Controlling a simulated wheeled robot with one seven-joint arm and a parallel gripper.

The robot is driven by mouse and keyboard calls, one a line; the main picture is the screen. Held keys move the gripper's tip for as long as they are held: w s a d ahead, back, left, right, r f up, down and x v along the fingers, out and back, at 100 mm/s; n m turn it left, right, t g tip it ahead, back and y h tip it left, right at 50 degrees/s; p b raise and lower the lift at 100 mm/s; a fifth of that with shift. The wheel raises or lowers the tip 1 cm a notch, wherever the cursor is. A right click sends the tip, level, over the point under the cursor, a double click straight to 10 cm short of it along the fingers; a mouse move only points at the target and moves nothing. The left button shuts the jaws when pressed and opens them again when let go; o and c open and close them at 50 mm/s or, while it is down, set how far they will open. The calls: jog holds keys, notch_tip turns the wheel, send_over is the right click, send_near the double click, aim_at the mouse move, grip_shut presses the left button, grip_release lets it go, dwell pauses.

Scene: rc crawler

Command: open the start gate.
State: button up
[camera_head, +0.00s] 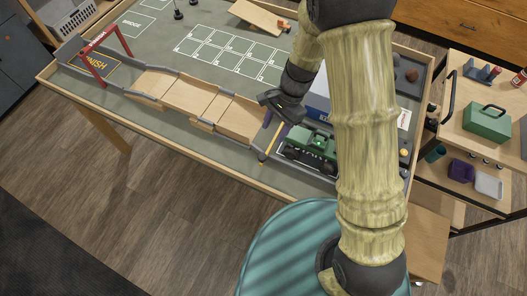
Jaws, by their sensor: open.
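The start gate (272,142) shows as a thin yellow bar slanting across the track lane, just left of a green crawler (309,143). The bar looks lowered. My gripper (267,113) is over the lane at the upper end of the bar, pointing left and down. Its jaws are open, with nothing seen between them. I cannot tell whether a finger touches the gate. My wrist and gripper hide part of the gate's upper end. My forearm covers the area right of the crawler.
Wooden ramps (188,95) lead left from the gate to a red finish arch (100,57). Grey rails edge the lane. A blue and white box (318,104) stands behind the crawler. A side cart with a green toolbox (487,123) stands at right.

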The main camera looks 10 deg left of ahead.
aim_at(262, 156)
jog(key=x, duration=1.1)
jog(key=shift+a+f, duration=0.15)
jog(key=shift+f, duration=0.05)
grip_shut()
